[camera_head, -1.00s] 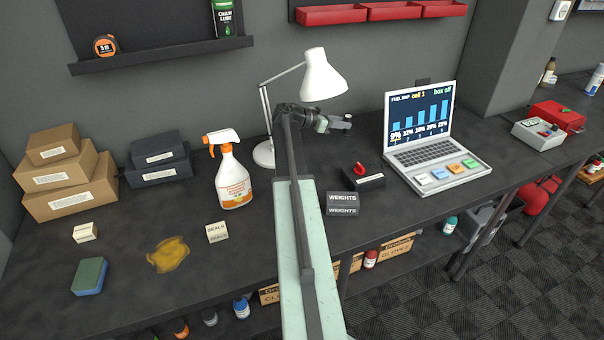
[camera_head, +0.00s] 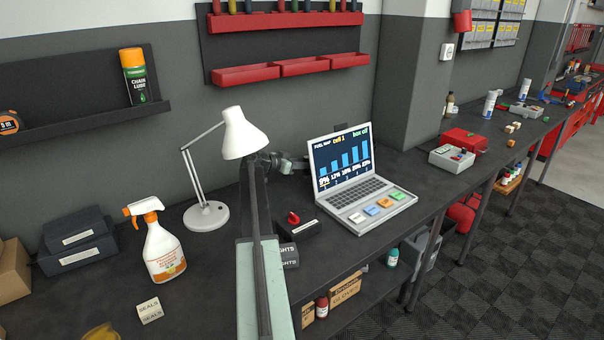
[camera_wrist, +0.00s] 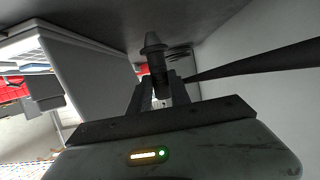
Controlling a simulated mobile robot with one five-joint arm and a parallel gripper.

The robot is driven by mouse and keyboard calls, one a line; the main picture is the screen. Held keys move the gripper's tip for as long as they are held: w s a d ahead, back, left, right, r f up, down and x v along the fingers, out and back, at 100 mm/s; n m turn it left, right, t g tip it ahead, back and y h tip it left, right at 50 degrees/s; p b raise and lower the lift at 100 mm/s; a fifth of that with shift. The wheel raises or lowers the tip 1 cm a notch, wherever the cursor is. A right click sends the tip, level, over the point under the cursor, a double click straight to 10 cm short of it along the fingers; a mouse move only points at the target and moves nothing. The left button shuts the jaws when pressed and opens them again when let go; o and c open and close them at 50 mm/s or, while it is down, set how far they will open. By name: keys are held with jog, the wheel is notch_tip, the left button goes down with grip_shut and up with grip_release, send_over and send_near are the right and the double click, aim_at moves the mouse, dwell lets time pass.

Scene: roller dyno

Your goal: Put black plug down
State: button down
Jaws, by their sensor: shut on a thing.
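My gripper (camera_head: 293,165) is above the dark bench, between the lamp and the laptop. In the wrist view my gripper (camera_wrist: 158,90) is shut on the black plug (camera_wrist: 153,50). The plug is dark and stepped, with a tapered end standing out beyond the fingertips. It is clear of the bench. In the head view the plug is too small and dark to tell from the gripper.
A white lamp (camera_head: 243,135) stands just left of my gripper, and an open laptop (camera_head: 372,193) on the right. A spray bottle (camera_head: 161,250) stands left.

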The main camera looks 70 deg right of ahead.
aim_at(304, 171)
notch_tip(304, 171, down, 4)
jog(key=b, duration=0.3)
jog(key=shift+r, duration=0.25)
jog(key=shift+f, duration=0.15)
jog(key=c, duration=1.2)
grip_release()
jog(key=shift+r, duration=0.25)
jog(key=p+v, duration=0.4)
jog(key=v, duration=0.8)
jog(key=shift+f, duration=0.2)
jog(key=shift+a, duration=0.1)
